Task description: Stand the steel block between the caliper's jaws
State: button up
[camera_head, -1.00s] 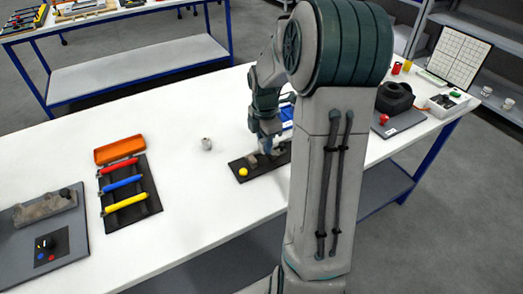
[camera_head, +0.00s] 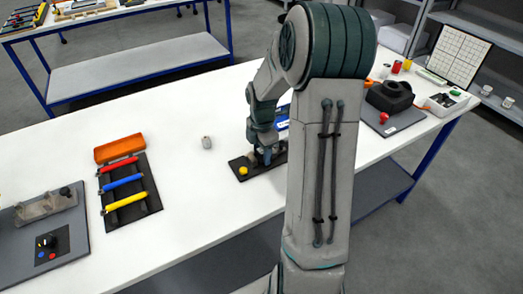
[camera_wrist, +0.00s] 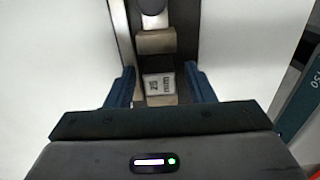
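In the wrist view the caliper (camera_wrist: 124,35) runs up the middle, with one metal jaw (camera_wrist: 156,42) above and another metal piece (camera_wrist: 161,101) below. The steel block (camera_wrist: 158,84), a light piece with dark lettering, sits between these two. My gripper (camera_wrist: 160,88) has its blue fingers on the left and right of the block, with narrow gaps visible. In the head view my gripper (camera_head: 264,154) is down at the caliper, and the block cannot be made out.
A small grey cylinder (camera_head: 206,142) stands on the white table to the left. Beyond it are a black rack (camera_head: 148,188) with coloured handles and an orange tray (camera_head: 119,149). A grey board (camera_head: 398,122) with a black part lies to the right. The table between is clear.

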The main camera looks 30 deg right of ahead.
notch_tip(320, 180, up, 11)
jog(key=s+a+r+m+t, duration=0.1)
jog(key=s+a+r+m, duration=0.1)
jog(key=s+a+m, duration=0.5)
jog(key=s+a+r+m+t, duration=0.2)
jog(key=s+a+m, duration=0.5)
jog(key=s+m, duration=0.4)
jog(key=shift+s, duration=0.55)
